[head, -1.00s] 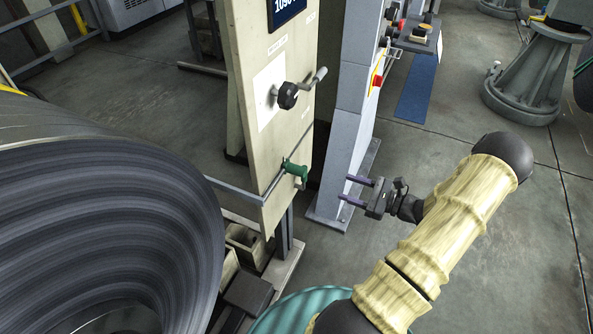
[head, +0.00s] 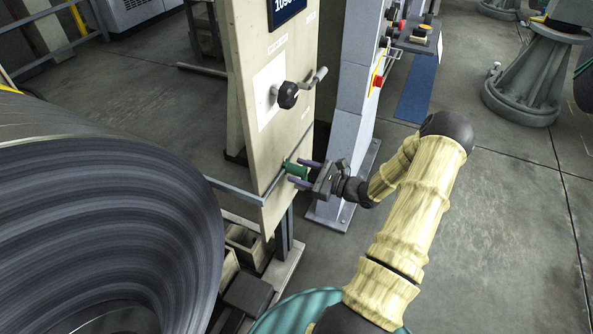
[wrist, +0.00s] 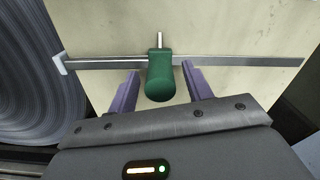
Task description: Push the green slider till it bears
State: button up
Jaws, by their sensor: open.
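The green slider (head: 292,169) sits on a thin metal bar (head: 238,192) across the lower part of the cream panel (head: 270,143). In the wrist view the slider (wrist: 160,76) hangs over the bar (wrist: 230,63), with a small pin standing up at its top. My gripper (head: 306,173) is open at the slider, with one purple finger on each side of it. In the wrist view the fingers (wrist: 162,88) flank the slider, with a narrow gap showing on both sides. A pale end piece (wrist: 60,64) is at the bar's left end.
A large dark steel coil (head: 110,220) fills the left, near the bar's left end. A crank handle with a black knob (head: 287,95) is above the slider. A grey column (head: 350,120) stands just behind my gripper. Open floor (head: 500,240) lies at right.

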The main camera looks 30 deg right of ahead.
jog(key=shift+x, duration=0.9)
grip_shut()
